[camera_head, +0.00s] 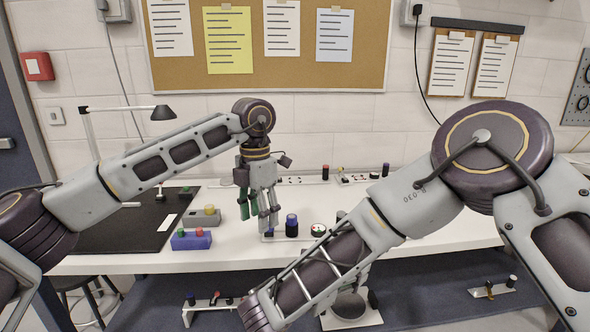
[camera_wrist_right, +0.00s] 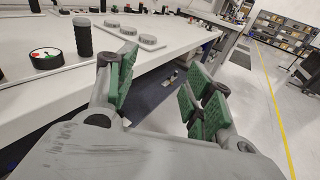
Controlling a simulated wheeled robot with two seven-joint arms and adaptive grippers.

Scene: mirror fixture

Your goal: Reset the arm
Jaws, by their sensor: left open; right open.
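I cannot make out the right gripper's fingers there. In the right wrist view my right gripper (camera_wrist_right: 160,85) is open and empty, its green pads apart, near the table's front edge.
A blue button box (camera_head: 191,240) and a grey one (camera_head: 202,217) stand by a black mat (camera_head: 105,235). A desk lamp (camera_head: 163,113) is behind.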

